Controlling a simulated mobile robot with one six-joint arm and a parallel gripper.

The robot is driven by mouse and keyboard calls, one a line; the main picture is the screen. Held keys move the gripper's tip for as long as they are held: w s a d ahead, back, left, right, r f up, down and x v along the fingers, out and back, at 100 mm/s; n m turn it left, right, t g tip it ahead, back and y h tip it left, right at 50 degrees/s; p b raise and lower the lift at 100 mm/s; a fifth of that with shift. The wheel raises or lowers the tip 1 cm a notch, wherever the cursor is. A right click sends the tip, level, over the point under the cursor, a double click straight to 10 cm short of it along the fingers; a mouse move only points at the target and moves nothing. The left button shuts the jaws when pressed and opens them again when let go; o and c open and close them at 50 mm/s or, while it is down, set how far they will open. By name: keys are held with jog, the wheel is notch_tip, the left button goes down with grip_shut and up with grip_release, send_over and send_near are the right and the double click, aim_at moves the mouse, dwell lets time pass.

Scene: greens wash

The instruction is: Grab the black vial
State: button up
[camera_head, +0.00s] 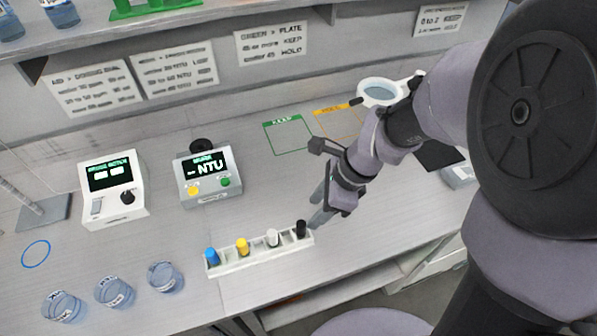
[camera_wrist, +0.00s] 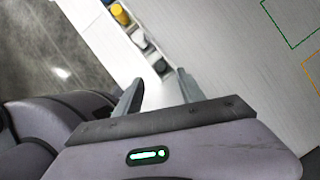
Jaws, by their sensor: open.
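The black vial (camera_head: 301,228) stands upright in the right end slot of a white rack (camera_head: 262,257) on the bench. My gripper (camera_head: 318,207) is open, just right of and behind the black vial in the head view, its fingers pointing down toward the rack. In the wrist view a dark cap, likely the black vial (camera_wrist: 160,67), shows just beyond and between the two open fingertips (camera_wrist: 158,77). I see no contact with it. A white vial (camera_head: 272,238), a yellow vial (camera_head: 242,246) and a blue vial (camera_head: 212,257) stand in the same rack.
Several glass beakers (camera_head: 165,277) stand left of the rack. A turbidity meter marked NTU (camera_head: 208,176) and another white meter (camera_head: 112,190) stand behind. A green KEEP square (camera_head: 289,136) lies behind my gripper. The bench's front edge is close to the rack.

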aim_at(304, 223)
jog(key=b+x, duration=0.1)
jog(key=x, duration=0.2)
jog(key=shift+s+a+f, duration=0.1)
jog(key=shift+f, duration=0.2)
jog(key=b+x, duration=0.2)
jog(key=x, duration=0.2)
jog(key=shift+f+b, duration=0.4)
jog(key=shift+w, duration=0.2)
jog(key=shift+r, duration=0.1)
jog(key=shift+c, duration=0.9)
grip_shut()
